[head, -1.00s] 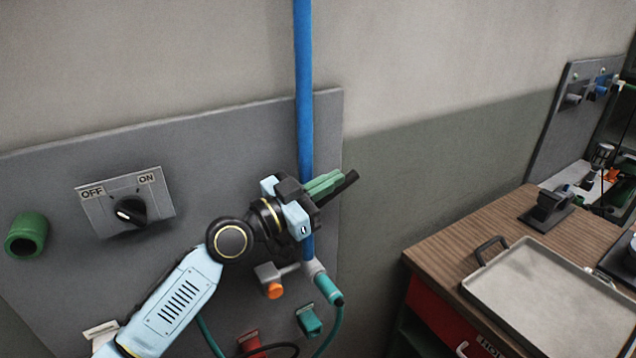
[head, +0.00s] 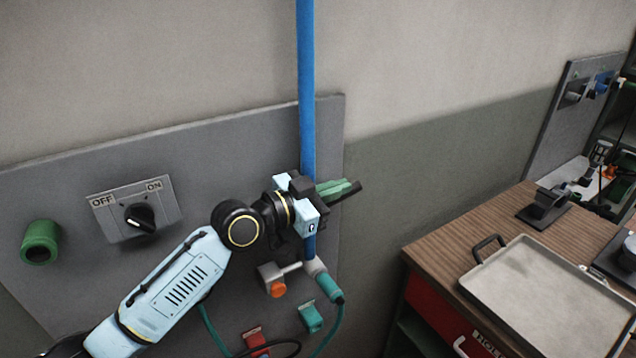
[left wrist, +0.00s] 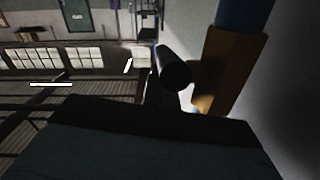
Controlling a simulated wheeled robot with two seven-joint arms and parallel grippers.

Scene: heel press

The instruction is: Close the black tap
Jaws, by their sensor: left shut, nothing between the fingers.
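The black tap (left wrist: 174,68) shows in the left wrist view as a dark round handle end in front of a brass-coloured body (left wrist: 228,75) on the blue pipe (left wrist: 247,12). In the head view the tap body is hidden behind my left gripper (head: 345,187), which crosses the blue pipe (head: 306,110). Its green fingers point right and are shut with nothing between them. A black bar shows right against them, likely the tap's handle; I cannot tell whether they touch. My right gripper is not in view.
A grey wall panel (head: 230,150) carries an OFF/ON knob (head: 140,218) and a green round fitting (head: 40,241). An orange-ended fitting (head: 278,289) and a teal hose connector (head: 328,286) sit below my gripper. A wooden bench (head: 440,246) with a metal tray (head: 545,285) stands right.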

